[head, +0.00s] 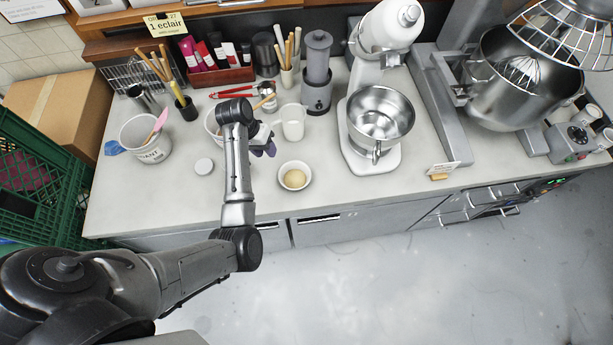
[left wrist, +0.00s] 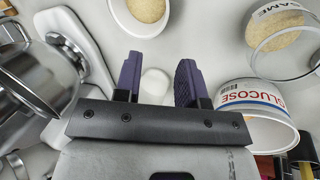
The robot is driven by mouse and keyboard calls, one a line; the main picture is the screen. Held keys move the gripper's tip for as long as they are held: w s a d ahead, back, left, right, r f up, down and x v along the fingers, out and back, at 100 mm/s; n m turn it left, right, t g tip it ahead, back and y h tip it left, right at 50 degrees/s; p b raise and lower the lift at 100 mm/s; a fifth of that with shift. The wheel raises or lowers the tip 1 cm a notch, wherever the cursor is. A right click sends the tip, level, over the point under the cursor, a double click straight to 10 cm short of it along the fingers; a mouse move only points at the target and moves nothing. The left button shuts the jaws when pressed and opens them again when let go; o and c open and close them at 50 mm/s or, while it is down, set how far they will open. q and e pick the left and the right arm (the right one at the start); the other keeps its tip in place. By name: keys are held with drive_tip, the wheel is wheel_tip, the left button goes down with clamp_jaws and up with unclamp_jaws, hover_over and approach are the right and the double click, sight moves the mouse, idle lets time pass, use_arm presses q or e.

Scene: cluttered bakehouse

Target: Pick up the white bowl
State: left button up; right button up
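The white bowl (head: 309,180) stands upright on the counter near its front edge, with a pale yellowish filling. In the left wrist view, a white bowl (left wrist: 120,18) with beige grainy filling is cut off by the top edge. My left gripper (head: 265,151) is above the counter, behind and to the left of the bowl in the head view, apart from it. In the left wrist view, the purple fingers of my left gripper (left wrist: 158,62) are spread, with nothing gripped. A small white object (left wrist: 155,82) shows beyond them. My right gripper is not in view.
A white cup (head: 292,122) stands behind the bowl. A stand mixer (head: 372,160) is to its right. The left wrist view shows a glucose tub (left wrist: 245,95) and a clear seed container (left wrist: 265,68). Counter left of the bowl is partly clear.

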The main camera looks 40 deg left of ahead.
sight(281, 171)
use_arm(q)
drive_tip(key=x, duration=1.3)
drive_tip(key=shift+s+f, duration=0.15)
drive_tip(key=shift+f, duration=0.15)
drive_tip(key=shift+c, duration=0.2)
clamp_jaws()
